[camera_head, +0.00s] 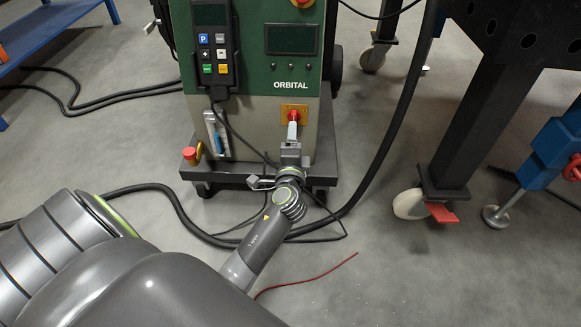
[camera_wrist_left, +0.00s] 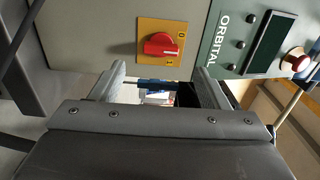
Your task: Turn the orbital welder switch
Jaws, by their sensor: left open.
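The orbital welder (camera_head: 258,101) is a green and grey cabinet marked ORBITAL. Its switch is a red knob (camera_head: 293,116) on a yellow-orange plate (camera_head: 303,108), low on the front. The knob (camera_wrist_left: 161,45) also shows in the left wrist view, with 0 and 1 marks beside it. My left gripper (camera_head: 292,134) is just in front of and below the switch, partly covering it in the head view. In the wrist view the left gripper (camera_wrist_left: 160,75) has its fingers apart with nothing between them; the knob appears beyond the fingertips. My right gripper is not in view.
A handheld control pad (camera_head: 214,52) hangs on the cabinet's left front. A red button (camera_head: 190,154) sits on the cart's base ledge. Black hoses and cables run over the floor around the cart. A dark table leg (camera_head: 458,140) on a caster stands at right.

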